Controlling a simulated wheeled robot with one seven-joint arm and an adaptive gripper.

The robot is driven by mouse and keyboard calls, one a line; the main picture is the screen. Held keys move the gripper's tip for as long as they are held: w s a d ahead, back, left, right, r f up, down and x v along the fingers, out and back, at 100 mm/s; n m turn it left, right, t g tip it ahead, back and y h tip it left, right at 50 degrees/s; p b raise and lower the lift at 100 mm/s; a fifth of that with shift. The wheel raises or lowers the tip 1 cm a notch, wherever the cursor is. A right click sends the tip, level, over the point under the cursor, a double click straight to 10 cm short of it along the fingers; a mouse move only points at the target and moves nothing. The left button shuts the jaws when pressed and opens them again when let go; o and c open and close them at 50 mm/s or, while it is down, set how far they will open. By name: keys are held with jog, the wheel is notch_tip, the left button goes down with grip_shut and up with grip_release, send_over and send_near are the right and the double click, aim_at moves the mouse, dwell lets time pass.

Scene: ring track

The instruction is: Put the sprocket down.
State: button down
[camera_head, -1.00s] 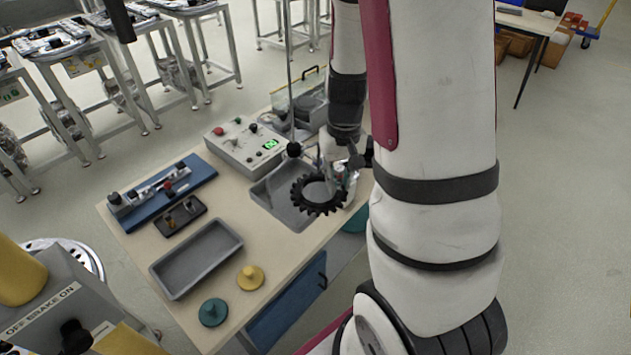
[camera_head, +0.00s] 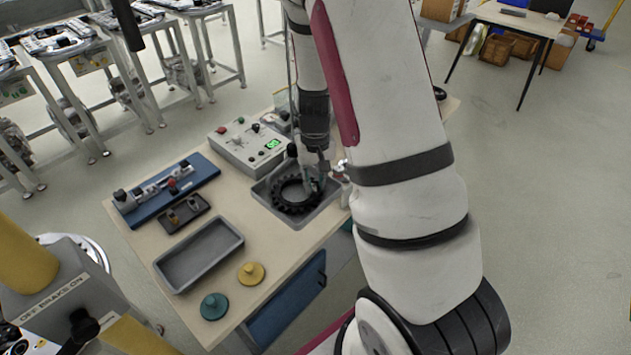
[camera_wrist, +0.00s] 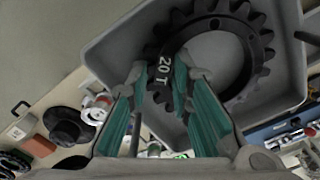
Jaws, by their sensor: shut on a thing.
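The sprocket is a black toothed ring (camera_head: 290,208) lying about flat within the outline of a grey tray (camera_head: 326,219) at the right part of the bench. I cannot tell whether it touches the tray's floor. In the wrist view the sprocket (camera_wrist: 166,50) shows a white "20 T" on its face, with the grey tray (camera_wrist: 112,52) behind it. My gripper (camera_head: 316,186) is at the sprocket's right side. In the wrist view my gripper (camera_wrist: 163,72) has its teal fingers on either side of the sprocket's rim, shut on it.
A grey control box (camera_head: 243,146) stands behind the tray. An empty grey bin (camera_head: 166,283), a yellow knobbed disc (camera_head: 251,274) and a teal one (camera_head: 213,307) are to the left and front. A blue fixture (camera_head: 203,172) lies at the back left. Bare bench top separates them.

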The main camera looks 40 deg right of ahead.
jog(key=shift+f, duration=0.1)
jog(key=c, duration=1.4)
grip_release()
jog(key=shift+c, duration=0.2)
notch_tip(320, 180, up, 11)
jog(key=b, duration=0.1)
jog(key=s+a+r+n+t, duration=0.2)
jog(key=s+a+r+t, duration=0.15)
jog(key=a+r, duration=0.65)
jog(key=s+a+r+n+t, duration=0.1)
jog(key=s+a+r, duration=0.1)
jog(key=s+r, duration=0.2)
jog(key=s+a+r+n+t, duration=0.1)
jog(key=s+a+r, duration=0.2)
jog(key=s, duration=0.5)
jog(key=shift+a+r, duration=0.25)
jog(key=shift+r, duration=0.4)
jog(key=shift+w, duration=0.1)
